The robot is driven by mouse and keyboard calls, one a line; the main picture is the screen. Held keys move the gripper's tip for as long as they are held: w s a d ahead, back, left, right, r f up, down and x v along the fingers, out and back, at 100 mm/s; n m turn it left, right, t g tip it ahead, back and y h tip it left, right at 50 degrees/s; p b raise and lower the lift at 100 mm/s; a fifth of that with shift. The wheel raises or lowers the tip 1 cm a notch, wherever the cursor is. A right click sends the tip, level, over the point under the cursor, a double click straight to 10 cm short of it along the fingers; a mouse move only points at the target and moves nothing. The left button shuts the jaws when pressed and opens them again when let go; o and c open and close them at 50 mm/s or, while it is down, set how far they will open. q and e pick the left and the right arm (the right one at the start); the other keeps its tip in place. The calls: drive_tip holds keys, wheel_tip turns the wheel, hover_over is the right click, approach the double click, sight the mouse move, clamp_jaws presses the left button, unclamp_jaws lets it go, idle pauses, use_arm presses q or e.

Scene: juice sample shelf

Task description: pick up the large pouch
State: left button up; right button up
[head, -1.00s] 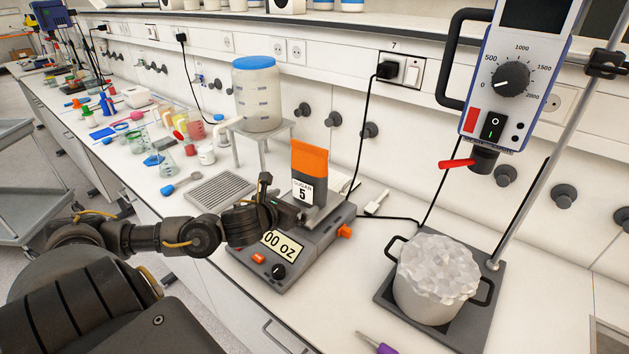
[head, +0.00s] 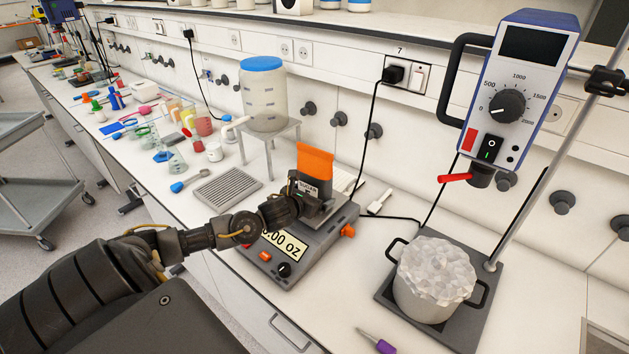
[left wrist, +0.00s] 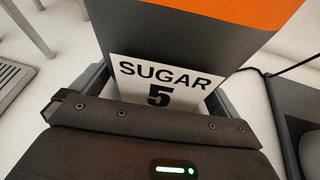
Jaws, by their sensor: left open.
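The large pouch (head: 314,165) is grey with an orange top and a white label reading "SUGAR 5". It stands upright on the scale (head: 299,247), whose display reads about 0.00 oz. My left gripper (head: 297,193) is open at the pouch, with its fingers at either side of the label. In the left wrist view the pouch (left wrist: 185,50) fills the space between the open fingers, and the label faces the camera. I cannot tell whether the fingers touch it. The pouch's lower part is hidden by my gripper. My right gripper is not in view.
A clear jar with a blue lid (head: 263,95) stands on a metal stand behind the pouch. A grey grate (head: 227,189) lies left of the scale. A pot (head: 435,285) filled with pale chunks sits on a stirrer base at right.

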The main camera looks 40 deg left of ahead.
sight(308, 176)
use_arm(q)
drive_tip(key=shift+w, duration=0.1)
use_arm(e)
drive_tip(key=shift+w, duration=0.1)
use_arm(q)
drive_tip(key=shift+c, duration=0.9)
drive_tip(key=c, duration=0.9)
drive_tip(key=shift+a, duration=0.1)
drive_tip(key=shift+c, duration=1.1)
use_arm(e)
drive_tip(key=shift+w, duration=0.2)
use_arm(q)
drive_tip(key=shift+w+r, duration=0.1)
drive_tip(key=shift+r, duration=0.1)
